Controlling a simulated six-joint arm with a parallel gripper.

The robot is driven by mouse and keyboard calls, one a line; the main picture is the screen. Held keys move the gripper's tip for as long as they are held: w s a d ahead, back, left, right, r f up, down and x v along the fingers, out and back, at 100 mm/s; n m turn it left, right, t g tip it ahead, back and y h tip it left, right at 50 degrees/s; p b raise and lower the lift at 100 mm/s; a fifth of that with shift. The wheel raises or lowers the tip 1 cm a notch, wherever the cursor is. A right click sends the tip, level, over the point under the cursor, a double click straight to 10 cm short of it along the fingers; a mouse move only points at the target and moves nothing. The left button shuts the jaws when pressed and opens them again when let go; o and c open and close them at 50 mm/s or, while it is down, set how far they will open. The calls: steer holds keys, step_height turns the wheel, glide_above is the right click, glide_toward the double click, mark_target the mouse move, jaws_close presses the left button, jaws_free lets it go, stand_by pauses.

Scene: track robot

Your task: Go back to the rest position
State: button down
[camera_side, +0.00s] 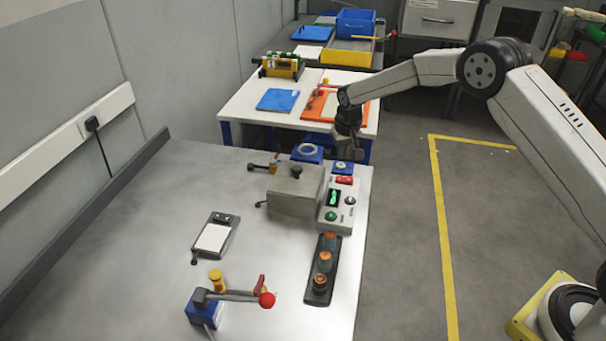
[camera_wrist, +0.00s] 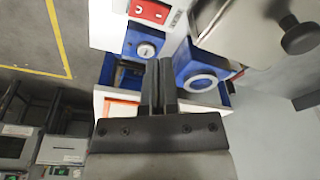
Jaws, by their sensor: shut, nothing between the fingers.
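My gripper (camera_side: 356,151) hangs above the far right edge of the grey-white work table (camera_side: 150,230) in the side view, near the blue key-switch block (camera_side: 343,168). In the wrist view my gripper (camera_wrist: 158,62) shows two dark fingers close together, with nothing held. The key-switch block (camera_wrist: 145,48) and a blue block with a white ring (camera_wrist: 200,84) appear beyond the fingertips. I cannot tell the exact height above the table. My arm reaches in from the right.
Nearer are a dark strip with orange-topped parts (camera_side: 323,268) and a red-knobbed lever (camera_side: 266,300). A second table (camera_side: 245,100) stands behind.

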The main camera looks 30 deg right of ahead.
stand_by(0.3)
steer(key=s+r+n, duration=0.1)
steer(key=s+r, duration=0.1)
steer(key=s, duration=0.8)
steer(key=s+a+r+n, duration=0.1)
steer(key=s+r, duration=0.2)
steer(key=s, duration=0.8)
steer(key=s+a+r+n, duration=0.1)
steer(key=s+r, duration=0.2)
steer(key=s, duration=0.8)
steer(key=shift+s+t, duration=0.25)
steer(key=shift+t, duration=0.15)
